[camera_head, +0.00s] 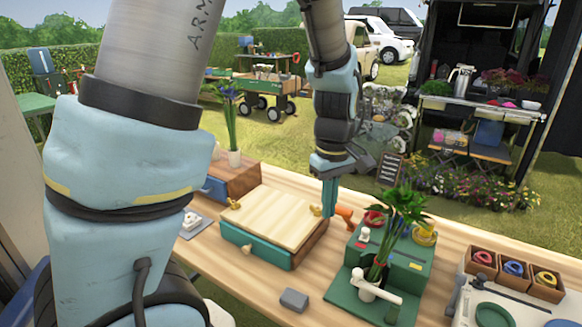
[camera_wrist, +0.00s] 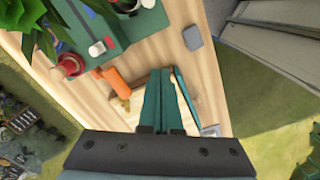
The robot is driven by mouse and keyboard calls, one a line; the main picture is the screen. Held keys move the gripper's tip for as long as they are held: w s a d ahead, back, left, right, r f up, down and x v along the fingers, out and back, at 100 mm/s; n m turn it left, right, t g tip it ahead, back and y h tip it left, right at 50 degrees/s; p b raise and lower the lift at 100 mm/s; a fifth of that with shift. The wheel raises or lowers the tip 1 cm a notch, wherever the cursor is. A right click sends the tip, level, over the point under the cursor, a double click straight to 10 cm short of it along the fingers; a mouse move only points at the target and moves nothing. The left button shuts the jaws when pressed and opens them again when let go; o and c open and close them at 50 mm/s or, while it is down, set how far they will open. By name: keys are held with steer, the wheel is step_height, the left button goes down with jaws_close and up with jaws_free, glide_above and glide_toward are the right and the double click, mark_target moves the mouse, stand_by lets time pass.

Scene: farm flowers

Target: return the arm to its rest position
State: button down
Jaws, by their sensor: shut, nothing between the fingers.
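My arm reaches from the upper left of the head view over the table. My gripper (camera_head: 329,198) points down beside the right edge of a wooden box with a teal drawer (camera_head: 258,245). Its green fingers are together with nothing between them. They also show closed in the wrist view (camera_wrist: 165,92), in front of the box. An orange-handled tool (camera_head: 345,216) lies just right of the fingers, and its orange part shows in the wrist view (camera_wrist: 116,82). I cannot tell whether the fingertips touch the box.
A green stand (camera_head: 392,262) with a leafy bunch is right of my gripper. A grey block (camera_head: 294,299) lies at the table's front. Wooden boxes with coloured rolls (camera_head: 514,268) sit at the right. A vase of blue flowers (camera_head: 234,158) stands behind the box.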

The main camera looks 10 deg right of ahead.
steer(key=w+a+m+t+b, duration=0.1)
steer(key=a+m, duration=0.3)
steer(key=a, duration=2)
steer(key=shift+w+a+r+m+t+b, duration=0.25)
steer(key=shift+w+a+m+t+b, duration=0.1)
steer(key=shift+w, duration=0.1)
steer(key=shift+d, duration=0.15)
